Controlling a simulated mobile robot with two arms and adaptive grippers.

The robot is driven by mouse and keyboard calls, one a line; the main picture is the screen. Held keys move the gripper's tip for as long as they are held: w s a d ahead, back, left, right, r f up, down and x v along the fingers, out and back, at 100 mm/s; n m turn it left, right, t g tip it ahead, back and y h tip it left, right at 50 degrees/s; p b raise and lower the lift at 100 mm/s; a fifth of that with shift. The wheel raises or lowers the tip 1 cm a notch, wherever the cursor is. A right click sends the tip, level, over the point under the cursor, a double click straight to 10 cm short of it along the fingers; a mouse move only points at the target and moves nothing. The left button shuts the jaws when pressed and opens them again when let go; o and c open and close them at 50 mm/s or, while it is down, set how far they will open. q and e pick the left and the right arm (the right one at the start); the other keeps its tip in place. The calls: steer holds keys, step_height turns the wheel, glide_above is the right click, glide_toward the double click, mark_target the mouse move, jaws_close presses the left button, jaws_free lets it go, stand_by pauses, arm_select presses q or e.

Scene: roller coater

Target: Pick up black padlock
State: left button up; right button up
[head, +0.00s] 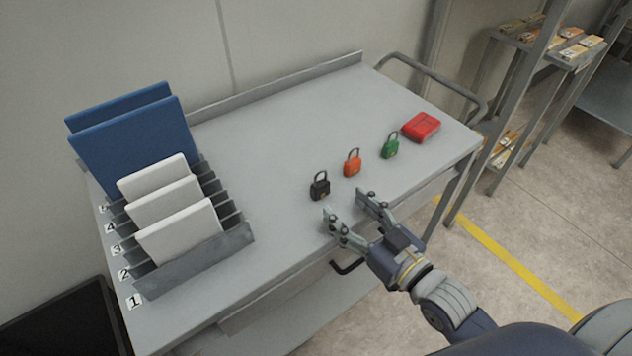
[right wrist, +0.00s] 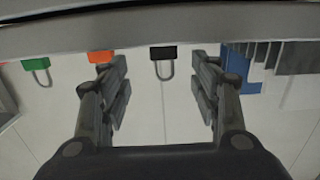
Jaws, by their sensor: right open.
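The black padlock (head: 320,188) stands on the grey cart top (head: 270,165), with its shackle up. It is the leftmost of three padlocks in a slanting row. My right gripper (head: 342,203) is open and empty at the cart's near edge, just short of the black padlock and a little to its right. In the right wrist view the black padlock (right wrist: 163,54) shows between the two open fingers (right wrist: 160,85), beyond their tips. The picture there looks upside down. My left gripper is not in view.
An orange padlock (head: 352,165) and a green padlock (head: 390,146) stand to the right, then a red box (head: 421,127). A numbered rack (head: 195,262) with white and blue panels fills the left. The cart top between rack and padlocks is clear.

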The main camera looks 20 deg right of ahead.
mark_target(323, 189)
steer(key=x, duration=0.3)
steer(key=shift+r, duration=0.1)
steer(key=shift+w+a, duration=0.15)
steer(key=shift+w, duration=0.1)
steer(key=shift+w+a+p, duration=0.3)
steer(key=shift+w+p, duration=0.1)
steer(key=shift+w, duration=0.25)
steer(key=x, duration=0.4)
steer(key=shift+s+a+f+p, duration=0.1)
steer(key=shift+f+p, duration=0.15)
steer(key=shift+p, duration=0.05)
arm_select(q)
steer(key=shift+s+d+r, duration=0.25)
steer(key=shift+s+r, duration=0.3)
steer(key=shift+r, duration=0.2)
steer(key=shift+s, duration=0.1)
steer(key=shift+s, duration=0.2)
arm_select(e)
steer(key=c, duration=1.2)
